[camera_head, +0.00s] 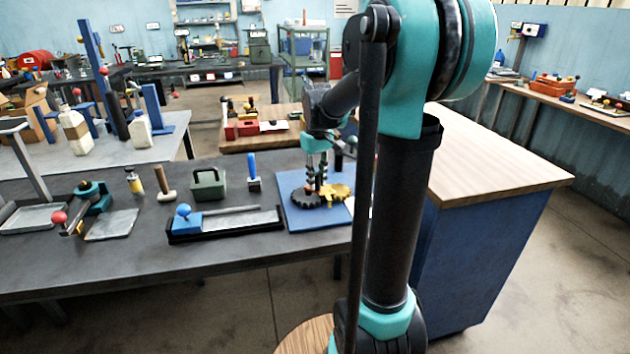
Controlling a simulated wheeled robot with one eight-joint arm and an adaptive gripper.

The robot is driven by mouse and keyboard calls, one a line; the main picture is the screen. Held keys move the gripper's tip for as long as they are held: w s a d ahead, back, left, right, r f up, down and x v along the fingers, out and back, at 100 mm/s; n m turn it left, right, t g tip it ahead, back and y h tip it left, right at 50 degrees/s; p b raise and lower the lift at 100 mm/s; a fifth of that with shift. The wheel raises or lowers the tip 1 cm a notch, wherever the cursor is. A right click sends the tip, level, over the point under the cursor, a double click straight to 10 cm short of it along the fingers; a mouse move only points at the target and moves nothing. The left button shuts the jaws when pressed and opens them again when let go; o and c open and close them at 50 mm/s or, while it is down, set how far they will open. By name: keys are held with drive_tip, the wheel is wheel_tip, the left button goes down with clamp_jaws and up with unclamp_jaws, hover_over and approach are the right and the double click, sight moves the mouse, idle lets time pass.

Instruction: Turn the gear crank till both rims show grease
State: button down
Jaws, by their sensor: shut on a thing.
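A dark gear (305,201) and a yellow gear (340,192) lie side by side on a blue base plate (297,219) at the right end of the dark bench. Their teeth seem to meet. My gripper (316,186) points down over the gears and is shut on the gear crank. The crank is mostly hidden by the fingers; a small red part shows beside them at the dark gear. Grease on the rims is too small to make out. My own arm hides the area just right of the plate.
On the dark bench (120,262), left of the plate, stand a blue-handled tool (253,172), a green box with a handle (208,187) and a black tray with a blue knob (225,224). A wood-topped blue cabinet (485,250) stands at right.

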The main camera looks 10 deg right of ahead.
drive_tip(key=n, duration=0.3)
drive_tip(key=w+n, duration=0.1)
drive_tip(key=shift+d, duration=0.35)
drive_tip(key=shift+w+d+n, duration=0.1)
drive_tip(key=shift+w+n, duration=0.2)
drive_tip(key=shift+n, duration=0.8)
drive_tip(key=shift+w+n, duration=0.3)
drive_tip(key=shift+n, duration=0.8)
drive_tip(key=c, duration=1.3)
unclamp_jaws()
drive_tip(key=shift+c, duration=0.2)
wheel_tip(320, 180, up, 12)
